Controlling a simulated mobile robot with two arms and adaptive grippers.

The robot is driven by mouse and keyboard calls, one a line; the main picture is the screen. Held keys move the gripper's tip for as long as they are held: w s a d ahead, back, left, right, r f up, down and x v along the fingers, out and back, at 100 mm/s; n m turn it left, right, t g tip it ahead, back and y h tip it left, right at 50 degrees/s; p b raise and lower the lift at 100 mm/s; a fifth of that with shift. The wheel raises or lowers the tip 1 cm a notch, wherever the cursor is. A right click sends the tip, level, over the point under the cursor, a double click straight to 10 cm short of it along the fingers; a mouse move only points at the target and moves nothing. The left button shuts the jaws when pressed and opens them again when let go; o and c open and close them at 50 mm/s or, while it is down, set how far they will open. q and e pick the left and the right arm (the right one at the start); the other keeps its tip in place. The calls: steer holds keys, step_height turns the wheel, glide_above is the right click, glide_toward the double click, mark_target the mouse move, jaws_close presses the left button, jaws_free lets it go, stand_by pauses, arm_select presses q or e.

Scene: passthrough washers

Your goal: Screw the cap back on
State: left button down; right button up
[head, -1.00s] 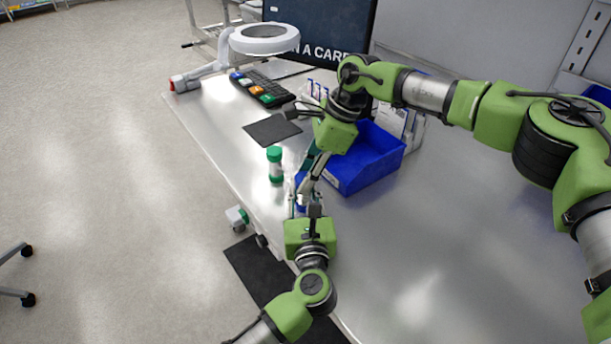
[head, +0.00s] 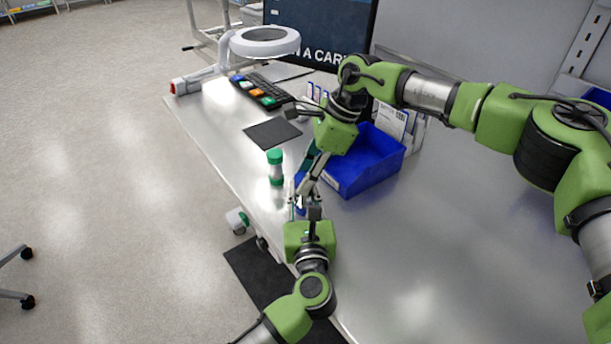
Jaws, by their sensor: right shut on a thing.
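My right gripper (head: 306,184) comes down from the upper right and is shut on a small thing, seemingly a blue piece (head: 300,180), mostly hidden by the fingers. My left gripper (head: 299,205) reaches up from the bottom. Its fingertips meet those of the right one near the table's left edge. A bit of blue shows between its fingers, but I cannot tell whether it is held. A cap and its container cannot be told apart there. A white bottle with a green cap (head: 275,156) stands upright just left of the grippers, apart from them.
A blue bin (head: 372,178) stands close right of the grippers. A dark mat (head: 272,132), a keyboard with coloured blocks (head: 262,93), a ring lamp (head: 265,41) and a monitor (head: 325,25) are behind. The metal table (head: 440,235) is clear at the right.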

steer(key=shift+f, duration=0.55)
arm_select(q)
steer(key=shift+s+d+r, duration=0.15)
steer(key=shift+d+r, duration=0.05)
steer(key=shift+r, duration=0.05)
arm_select(e)
steer(key=shift+s+d+f, duration=0.1)
steer(key=shift+d+f, duration=0.05)
steer(key=shift+f, duration=0.4)
stand_by(0.3)
steer(key=o, duration=0.6)
steer(key=shift+o, duration=0.2)
arm_select(q)
steer(key=shift+a+f, duration=0.1)
steer(key=shift+f, duration=0.05)
arm_select(e)
steer(key=shift+r, duration=0.15)
steer(key=shift+a+r, duration=0.1)
steer(key=shift+a, duration=0.1)
